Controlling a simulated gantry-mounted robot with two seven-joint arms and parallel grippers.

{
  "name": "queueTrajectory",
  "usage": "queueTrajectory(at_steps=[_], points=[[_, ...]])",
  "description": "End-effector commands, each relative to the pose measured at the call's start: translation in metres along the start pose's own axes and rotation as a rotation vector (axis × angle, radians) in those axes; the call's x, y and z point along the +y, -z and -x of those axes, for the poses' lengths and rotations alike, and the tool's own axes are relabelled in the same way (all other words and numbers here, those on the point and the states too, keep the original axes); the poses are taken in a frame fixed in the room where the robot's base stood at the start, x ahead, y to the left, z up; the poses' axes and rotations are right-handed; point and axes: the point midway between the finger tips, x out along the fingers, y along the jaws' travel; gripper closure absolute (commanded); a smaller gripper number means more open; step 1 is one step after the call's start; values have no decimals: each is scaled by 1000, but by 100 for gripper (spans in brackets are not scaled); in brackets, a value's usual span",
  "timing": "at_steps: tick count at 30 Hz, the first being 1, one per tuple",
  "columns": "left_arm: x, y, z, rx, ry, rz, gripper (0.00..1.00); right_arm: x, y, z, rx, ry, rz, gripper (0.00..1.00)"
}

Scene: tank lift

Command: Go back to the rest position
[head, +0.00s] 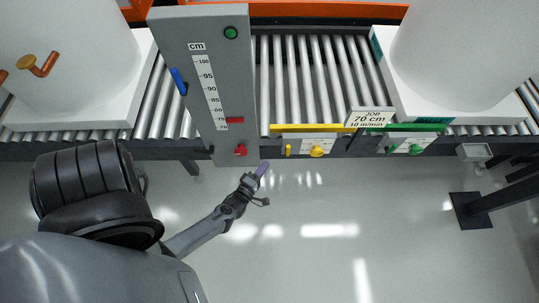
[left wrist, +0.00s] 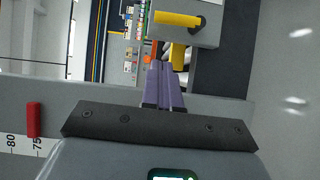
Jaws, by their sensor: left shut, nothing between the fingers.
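My left gripper (head: 263,168) hangs over the floor just in front of the conveyor, below the lower end of the grey scale panel (head: 178,40). Its purple fingers are shut together with nothing between them. My right gripper is in neither view.
A roller conveyor (head: 290,75) runs across the back with white tanks (head: 65,60) (head: 465,50) at both sides. A yellow control (head: 317,151), a green control (head: 415,150) and a "70 cm" job card (head: 371,117) sit along its front edge. The floor (head: 330,215) in front is clear.

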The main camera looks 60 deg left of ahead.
Motion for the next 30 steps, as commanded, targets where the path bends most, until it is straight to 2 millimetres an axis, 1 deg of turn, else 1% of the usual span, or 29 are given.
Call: queueTrajectory(at_steps=[1, 6, 11, 14, 15, 17, 19, 20, 21, 22, 23, 24, 26, 28, 30], points=[[1, 0, 10, 1, 2, 0, 100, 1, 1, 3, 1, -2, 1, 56], [0, 1, 29, 1, 0, -1, 100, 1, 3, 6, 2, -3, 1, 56], [0, 1, 38, 1, 1, -1, 100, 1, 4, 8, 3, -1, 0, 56], [4, 9, 44, -5, 8, -17, 100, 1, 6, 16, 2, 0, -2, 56], [9, 11, 46, -22, 10, -30, 100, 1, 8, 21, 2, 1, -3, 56], [27, 8, 40, -53, -21, -40, 100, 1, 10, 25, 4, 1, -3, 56], [52, 2, 31, -87, -65, -46, 100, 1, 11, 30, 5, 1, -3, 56], [64, -2, 26, -106, -80, -48, 100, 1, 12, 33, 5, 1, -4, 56], [83, -10, 17, -135, -92, -52, 100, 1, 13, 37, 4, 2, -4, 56], [98, -17, 11, -159, -91, -62, 100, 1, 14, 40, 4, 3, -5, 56], [112, -25, 4, -186, -84, -81, 100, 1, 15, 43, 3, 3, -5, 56], [130, -38, -3, -221, -67, -118, 100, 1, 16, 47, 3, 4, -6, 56], [152, -57, -11, -272, -27, -192, 100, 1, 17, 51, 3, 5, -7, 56], [174, -80, -15, -334, 24, -294, 100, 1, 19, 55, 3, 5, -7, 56], [194, -101, -13, -399, 79, -408, 100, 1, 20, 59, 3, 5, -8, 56]])
